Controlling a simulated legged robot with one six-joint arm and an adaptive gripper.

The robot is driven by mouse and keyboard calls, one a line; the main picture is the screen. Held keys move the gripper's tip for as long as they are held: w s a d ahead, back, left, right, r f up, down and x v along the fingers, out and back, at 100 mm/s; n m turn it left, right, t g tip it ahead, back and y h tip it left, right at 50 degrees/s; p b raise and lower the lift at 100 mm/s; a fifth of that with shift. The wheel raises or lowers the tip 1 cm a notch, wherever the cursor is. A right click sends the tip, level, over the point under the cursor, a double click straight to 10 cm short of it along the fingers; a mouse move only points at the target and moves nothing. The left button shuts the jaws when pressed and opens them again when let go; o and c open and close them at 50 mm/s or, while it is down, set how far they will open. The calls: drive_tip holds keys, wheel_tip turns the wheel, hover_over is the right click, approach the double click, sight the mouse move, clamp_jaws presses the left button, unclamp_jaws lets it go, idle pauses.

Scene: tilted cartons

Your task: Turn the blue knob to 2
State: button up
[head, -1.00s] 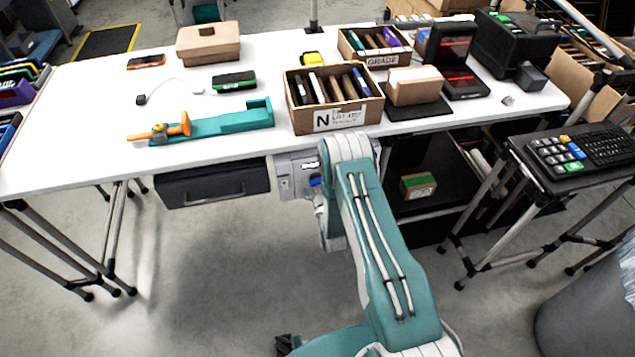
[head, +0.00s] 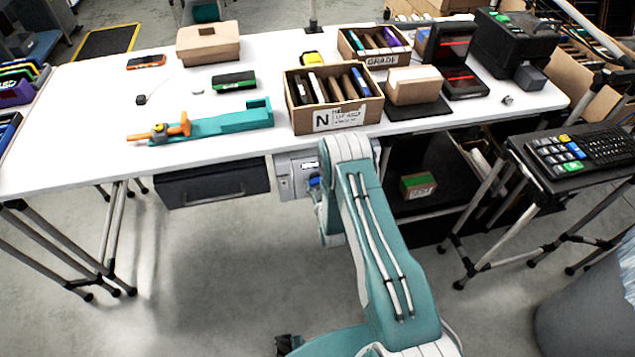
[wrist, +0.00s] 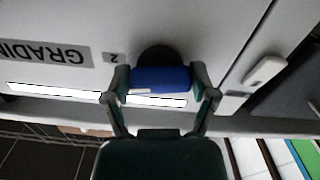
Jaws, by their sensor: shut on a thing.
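The blue knob (wrist: 160,79) sits on a black round base on a light grey panel (wrist: 190,30) in the wrist view. My gripper (wrist: 162,84) is shut on the knob, with one finger at each end of it. A small label with a "2" (wrist: 114,57) is beside the knob, to its left. A larger label reading "GRADIN" (wrist: 45,52) is farther left, partly cut off. In the head view, a bit of the blue knob (head: 314,182) shows on the grey box under the table's front edge, and my arm hides the gripper.
A dark drawer (head: 213,183) hangs under the white table (head: 90,120), left of the grey box. A white latch-like part (wrist: 265,71) is right of the knob. A carton marked N (head: 340,119) stands above, near the table edge. A black shelf (head: 430,200) is to the right.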

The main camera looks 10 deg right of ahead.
drive_tip(key=shift+m, duration=1.3)
drive_tip(key=o, duration=1)
drive_tip(key=shift+w, duration=0.1)
drive_tip(key=s, duration=1.2)
